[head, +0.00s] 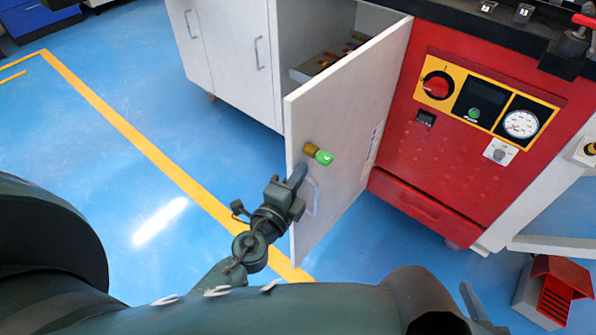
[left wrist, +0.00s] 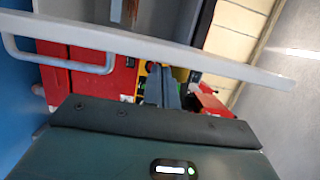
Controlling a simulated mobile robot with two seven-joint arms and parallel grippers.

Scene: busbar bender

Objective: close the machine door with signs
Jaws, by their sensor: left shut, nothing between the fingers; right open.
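The white machine door (head: 345,120) stands swung open at the right end of the white cabinet. Its visible face carries a handle (head: 313,197), a brass and green lock or knob (head: 320,155) and a small label strip (head: 374,140). My left gripper (head: 298,174) is shut and empty, by the door's free edge beside the handle. I cannot tell whether it touches. In the left wrist view the door (left wrist: 180,52) crosses as a pale bar with its handle (left wrist: 65,60) at left; the fingers (left wrist: 161,88) are together. My right gripper (head: 473,303) is open, low and partly hidden.
The cabinet opening (head: 318,30) shows small items inside. A red control panel (head: 450,130) with knobs and a gauge adjoins the door on the right. A red and grey box (head: 550,290) is on the floor at lower right. Blue floor (head: 120,150) is clear to the left.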

